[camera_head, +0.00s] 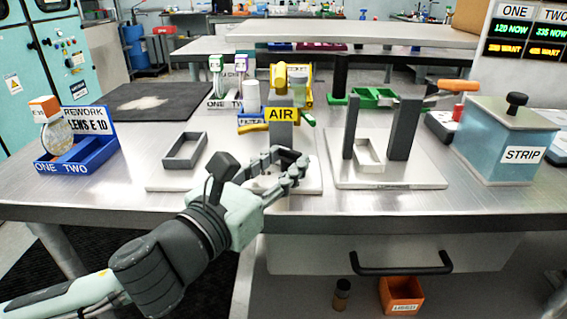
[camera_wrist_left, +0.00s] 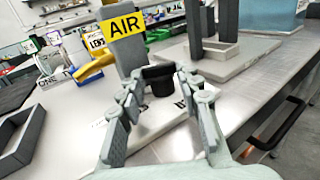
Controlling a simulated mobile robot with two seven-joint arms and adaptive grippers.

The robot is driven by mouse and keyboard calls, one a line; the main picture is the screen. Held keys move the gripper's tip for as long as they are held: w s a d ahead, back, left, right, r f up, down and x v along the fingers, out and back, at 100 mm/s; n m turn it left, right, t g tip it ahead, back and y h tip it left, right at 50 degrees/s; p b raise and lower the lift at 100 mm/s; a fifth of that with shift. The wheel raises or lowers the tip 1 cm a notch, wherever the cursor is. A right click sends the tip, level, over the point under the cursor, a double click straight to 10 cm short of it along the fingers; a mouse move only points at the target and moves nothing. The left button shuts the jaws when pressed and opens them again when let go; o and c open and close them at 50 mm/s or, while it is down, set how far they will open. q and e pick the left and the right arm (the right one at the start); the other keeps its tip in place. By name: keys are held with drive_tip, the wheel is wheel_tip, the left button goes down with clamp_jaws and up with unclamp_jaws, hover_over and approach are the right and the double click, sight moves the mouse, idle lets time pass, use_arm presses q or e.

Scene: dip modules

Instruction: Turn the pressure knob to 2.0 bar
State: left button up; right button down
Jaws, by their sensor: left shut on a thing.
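The pressure knob (camera_wrist_left: 160,74) is a short black cylinder in front of the grey post with the yellow AIR sign (camera_head: 280,115). It stands over a white plate with dark printed marks, which are mostly hidden by my fingers. My left gripper (camera_head: 282,164) reaches in from the lower left in the head view and has its fingers closed on the sides of the knob. The AIR sign also shows in the left wrist view (camera_wrist_left: 123,26). No scale reading can be made out. My right gripper is not in view.
A grey open frame (camera_head: 184,150) lies on a pale plate to the left. Two dark uprights (camera_head: 404,128) stand on another plate to the right. A blue STRIP box (camera_head: 500,140) is at far right, and a blue REWORK rack (camera_head: 85,152) at far left.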

use_arm(q)
drive_tip(key=shift+h, duration=0.3)
drive_tip(key=o, duration=1.2)
drive_tip(key=shift+c, duration=0.2)
drive_tip(key=shift+d, duration=0.1)
